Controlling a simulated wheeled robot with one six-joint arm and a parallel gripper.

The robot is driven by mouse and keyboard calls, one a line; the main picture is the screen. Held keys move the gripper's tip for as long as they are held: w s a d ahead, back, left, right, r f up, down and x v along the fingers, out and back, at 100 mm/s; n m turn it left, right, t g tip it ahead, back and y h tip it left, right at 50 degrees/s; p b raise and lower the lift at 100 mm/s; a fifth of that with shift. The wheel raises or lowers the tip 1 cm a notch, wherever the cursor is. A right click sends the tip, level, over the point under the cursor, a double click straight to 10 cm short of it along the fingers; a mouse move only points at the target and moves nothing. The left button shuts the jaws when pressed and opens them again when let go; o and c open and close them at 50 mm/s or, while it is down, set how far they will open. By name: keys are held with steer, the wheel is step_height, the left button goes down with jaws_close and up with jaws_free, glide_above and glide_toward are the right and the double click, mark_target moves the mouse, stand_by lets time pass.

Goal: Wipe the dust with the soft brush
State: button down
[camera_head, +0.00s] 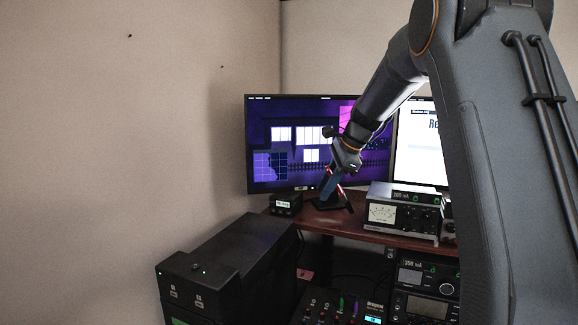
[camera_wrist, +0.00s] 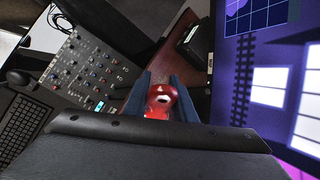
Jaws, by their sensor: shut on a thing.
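My gripper (camera_head: 330,187) is above the wooden desk, in front of the left monitor's stand. In the wrist view its two blue fingers (camera_wrist: 160,82) are shut on a glossy red thing (camera_wrist: 162,98), which looks like the handle end of the soft brush. A little red also shows beside the fingers in the head view. The bristles are hidden, so I cannot tell whether they touch anything. I cannot make out the dust in either view.
The left monitor (camera_head: 290,140) stands close behind my gripper. A small black box (camera_head: 286,205) sits left of it, and a meter unit (camera_head: 403,213) sits right. Below are a mixer panel (camera_head: 335,308), another unit (camera_head: 427,272) and a large black case (camera_head: 230,265).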

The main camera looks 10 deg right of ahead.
steer(key=shift+r+p, duration=1.75)
steer(key=shift+r, duration=0.55)
steer(key=shift+s+f, duration=0.1)
